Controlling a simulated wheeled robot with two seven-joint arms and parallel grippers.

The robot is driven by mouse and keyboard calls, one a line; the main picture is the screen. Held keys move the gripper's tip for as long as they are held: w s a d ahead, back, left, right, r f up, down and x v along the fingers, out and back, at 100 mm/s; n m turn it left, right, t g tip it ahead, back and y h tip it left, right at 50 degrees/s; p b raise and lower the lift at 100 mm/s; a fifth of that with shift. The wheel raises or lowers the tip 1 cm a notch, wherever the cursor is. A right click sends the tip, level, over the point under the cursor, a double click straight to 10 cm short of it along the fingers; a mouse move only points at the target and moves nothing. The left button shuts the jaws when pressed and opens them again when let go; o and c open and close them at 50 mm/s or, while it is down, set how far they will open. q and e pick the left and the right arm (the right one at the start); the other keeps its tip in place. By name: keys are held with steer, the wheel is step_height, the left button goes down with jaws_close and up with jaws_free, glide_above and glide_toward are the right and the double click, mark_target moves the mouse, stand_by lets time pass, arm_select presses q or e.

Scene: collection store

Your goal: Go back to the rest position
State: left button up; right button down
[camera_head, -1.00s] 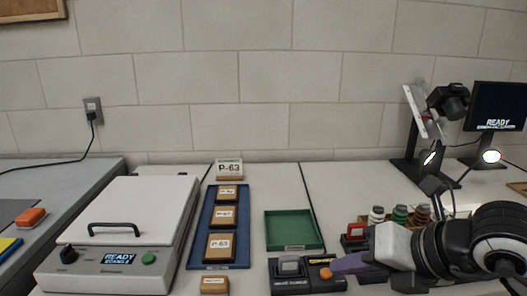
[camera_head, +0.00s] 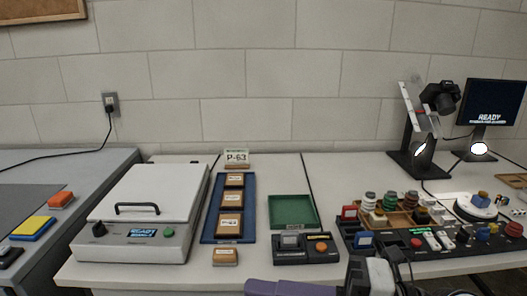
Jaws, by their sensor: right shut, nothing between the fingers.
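My right gripper (camera_head: 290,288) shows at the bottom edge of the head view, its purple fingers pointing left, its white and black wrist (camera_head: 375,277) to the right. It is shut and empty. Part of the gripper is cut off by the frame. My left gripper is not in view.
On the table stand a white-lidded machine (camera_head: 147,208), a blue tray (camera_head: 208,231) with several framed labels, an empty green tray (camera_head: 291,212) and a black control panel (camera_head: 440,240). A camera stand (camera_head: 413,150) and monitor (camera_head: 492,105) stand at the back right.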

steer(key=w+d+r+m+t+p, duration=0.2)
steer(key=w+d+m+t, duration=0.2)
steer(key=m+t, duration=0.6)
steer(key=w+d+f+m+t+h+p, duration=0.1)
steer(key=w+d+f+m+t+h, duration=0.3)
steer(key=d+f+m+h, duration=0.7)
steer(key=s+f+m+g+h, duration=0.2)
steer(key=s+f+m+g, duration=0.15)
steer(key=f+m, duration=0.55)
arm_select(q)
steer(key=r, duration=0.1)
steer(key=p, duration=0.1)
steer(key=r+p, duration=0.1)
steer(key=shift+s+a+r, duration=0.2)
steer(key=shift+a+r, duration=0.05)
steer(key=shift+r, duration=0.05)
arm_select(e)
steer(key=s+f+m+g+h, duration=0.1)
steer(key=s+f+g, duration=0.4)
steer(key=s+f, duration=0.8)
step_height(320, 180, down, 3)
steer(key=shift+s+f+g+h, duration=0.15)
steer(key=shift+s+g+h, duration=0.2)
steer(key=shift+s+h, duration=0.05)
